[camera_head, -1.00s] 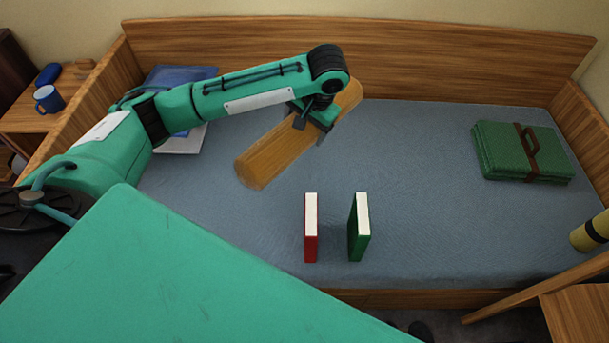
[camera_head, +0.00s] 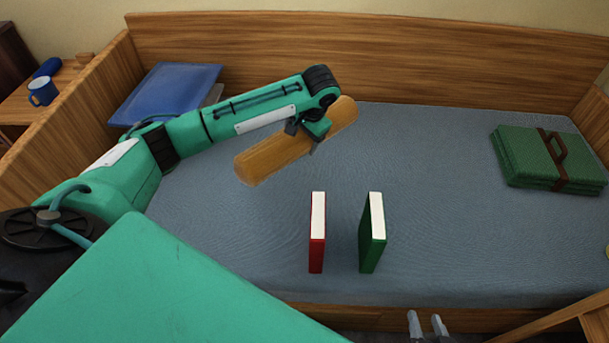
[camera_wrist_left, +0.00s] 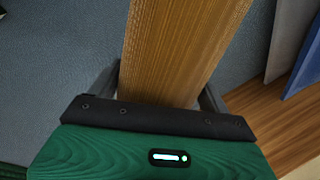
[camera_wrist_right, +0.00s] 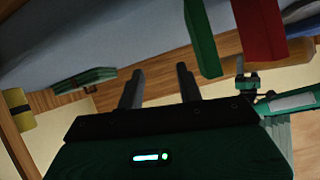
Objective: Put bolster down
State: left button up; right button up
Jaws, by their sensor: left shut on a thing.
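The bolster (camera_head: 268,160) is a long orange-brown roll, lying diagonally across the head view above the middle-left of the bed (camera_head: 450,230). My left gripper (camera_head: 316,136) is shut around it near its far right end. In the left wrist view the bolster (camera_wrist_left: 180,45) runs between the two fingers and away from the gripper. I cannot tell whether its underside touches the mattress. My right gripper (camera_head: 427,326) shows only its fingertips at the front edge of the bed. In the right wrist view its fingers (camera_wrist_right: 158,85) are apart with nothing between them.
A red book (camera_head: 317,240) and a green book (camera_head: 373,240) stand upright near the bed's front. A folded green blanket (camera_head: 525,165) with a brown strap lies at right. A blue item (camera_head: 168,90) lies at the back left. Wooden boards border the bed.

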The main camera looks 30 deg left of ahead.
pick_arm(q)
notch_tip(320, 180, down, 11)
jog(key=b, duration=0.2)
jog(key=shift+f+b, duration=0.2)
jog(key=shift+b, duration=0.15)
notch_tip(320, 180, down, 4)
jog(key=shift+f+b, duration=0.1)
jog(key=shift+b, duration=0.5)
pick_arm(e)
jog(key=w+r+t+y, duration=0.1)
jog(key=w+r+t, duration=0.3)
jog(key=r+t, duration=0.5)
notch_tip(320, 180, up, 3)
jog(key=shift+w+d+r+m+t+y, duration=0.1)
jog(key=shift+w+d+m+t+y, duration=0.05)
jog(key=shift+w+m+t+y, duration=0.2)
pick_arm(q)
jog(key=shift+f, duration=0.15)
jog(key=o, duration=0.9)
jog(key=shift+c, duration=0.2)
jog(key=o, duration=0.3)
pick_arm(e)
jog(key=shift+f, duration=0.45)
